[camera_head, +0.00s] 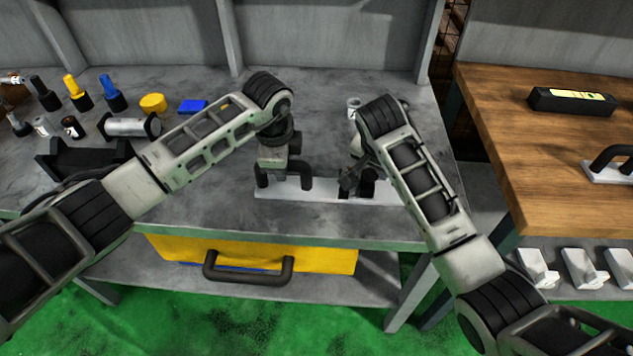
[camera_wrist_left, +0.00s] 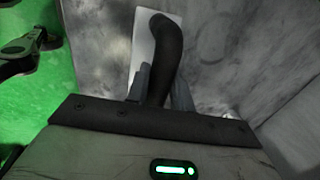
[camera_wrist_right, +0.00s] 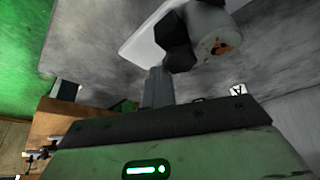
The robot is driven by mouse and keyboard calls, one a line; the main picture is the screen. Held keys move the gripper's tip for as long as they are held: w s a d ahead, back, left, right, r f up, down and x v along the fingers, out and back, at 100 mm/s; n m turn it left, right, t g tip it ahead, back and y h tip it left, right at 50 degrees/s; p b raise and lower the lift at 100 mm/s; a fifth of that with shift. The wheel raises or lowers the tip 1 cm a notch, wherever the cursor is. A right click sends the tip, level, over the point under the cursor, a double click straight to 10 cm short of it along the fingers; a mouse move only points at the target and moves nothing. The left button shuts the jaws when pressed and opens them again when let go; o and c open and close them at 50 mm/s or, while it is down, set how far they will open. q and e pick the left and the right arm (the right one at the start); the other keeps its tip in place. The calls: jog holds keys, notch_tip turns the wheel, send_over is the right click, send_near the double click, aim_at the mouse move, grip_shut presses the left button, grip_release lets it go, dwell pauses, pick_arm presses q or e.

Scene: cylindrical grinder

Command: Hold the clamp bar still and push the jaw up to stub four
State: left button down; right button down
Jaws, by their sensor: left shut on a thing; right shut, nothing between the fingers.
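The clamp bar (camera_head: 328,194) is a white plate lying on the grey bench near its front edge, with a black arched handle (camera_head: 306,172) on its left part. My left gripper (camera_wrist_left: 158,88) is shut on that handle, which also shows in the left wrist view (camera_wrist_left: 166,45). My right gripper (camera_wrist_right: 157,88) is shut and empty, low over the bar's right part. Next to its fingertips is a black block (camera_wrist_right: 175,38), apparently the jaw, beside a pale round piece (camera_wrist_right: 215,38) with a marked end. My right arm partly hides this area in the head view, and I cannot tell which stub is which.
A small pale cylinder (camera_head: 353,106) stands behind the bar. Several coloured tools and a metal roller (camera_head: 128,127) sit at the left. A yellow box (camera_head: 330,260) is under the bench. A wooden table (camera_head: 520,150) stands right. The bench middle behind the bar is free.

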pick_arm(q)
jog(key=shift+d, duration=0.3)
pick_arm(e)
jog(key=shift+a+r, duration=0.15)
jog(key=shift+a, duration=0.35)
jog(key=shift+d+r, duration=0.1)
jog(key=shift+r, duration=0.9)
pick_arm(q)
jog(key=shift+a, duration=0.3)
pick_arm(e)
jog(key=shift+d+r, duration=0.2)
jog(key=shift+r, duration=0.6)
jog(key=shift+d+r, duration=0.2)
jog(key=shift+r, duration=0.6)
jog(key=shift+d+r, duration=0.2)
jog(key=shift+r, duration=0.6)
pick_arm(q)
jog(key=c, duration=1.1)
grip_release()
jog(key=shift+c, duration=0.2)
notch_tip(320, 180, up, 12)
jog(key=s, duration=0.2)
jog(key=shift+s, duration=0.15)
